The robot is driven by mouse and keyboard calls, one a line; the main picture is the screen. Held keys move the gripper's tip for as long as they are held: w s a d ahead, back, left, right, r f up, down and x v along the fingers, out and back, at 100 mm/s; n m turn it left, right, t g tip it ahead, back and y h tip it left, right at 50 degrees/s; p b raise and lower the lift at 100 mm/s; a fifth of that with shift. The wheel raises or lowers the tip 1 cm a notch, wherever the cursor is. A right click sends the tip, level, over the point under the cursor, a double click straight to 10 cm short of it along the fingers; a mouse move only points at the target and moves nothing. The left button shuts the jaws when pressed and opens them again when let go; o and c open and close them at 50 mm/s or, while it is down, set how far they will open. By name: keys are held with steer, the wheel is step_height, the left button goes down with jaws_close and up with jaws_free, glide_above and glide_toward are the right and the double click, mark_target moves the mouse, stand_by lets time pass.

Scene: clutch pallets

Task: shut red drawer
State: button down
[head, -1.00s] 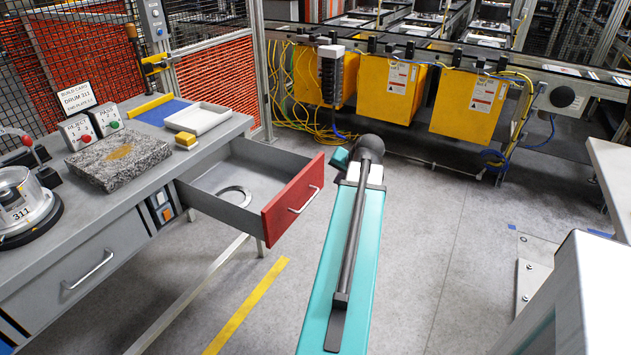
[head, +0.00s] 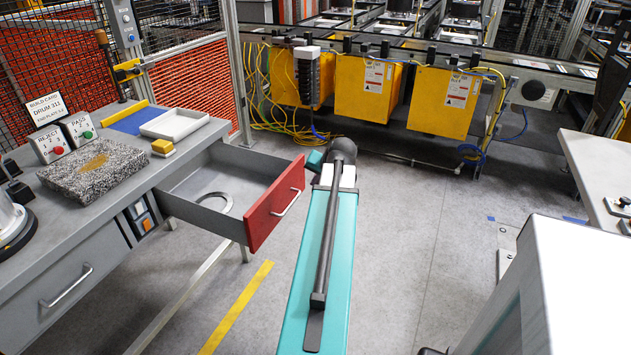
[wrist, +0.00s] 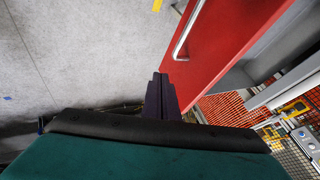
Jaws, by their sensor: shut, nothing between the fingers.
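The red drawer (head: 275,207) stands pulled out of the grey bench, with a metal ring (head: 215,203) lying on its grey floor. Its red front and silver handle (head: 286,203) face right, toward my arm. In the wrist view the red front (wrist: 228,40) fills the upper right, with the handle (wrist: 187,32) at upper middle. My gripper (wrist: 160,78) shows there as dark fingers held together, empty, just below the handle's near end and apparently apart from it.
The grey bench (head: 120,215) at left carries a granite block (head: 95,170), a white tray (head: 174,124) and a yellow-topped block (head: 163,147). A second grey drawer (head: 70,290) is shut. Yellow boxes (head: 368,88) line the back.

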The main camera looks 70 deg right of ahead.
glide_toward(300, 185)
step_height(300, 185, down, 3)
steer(key=s+a, duration=0.1)
steer(key=s, duration=0.1)
steer(key=shift+w+a+f+p, duration=0.15)
steer(key=shift+w+p, duration=0.75)
steer(key=shift+w, duration=1.05)
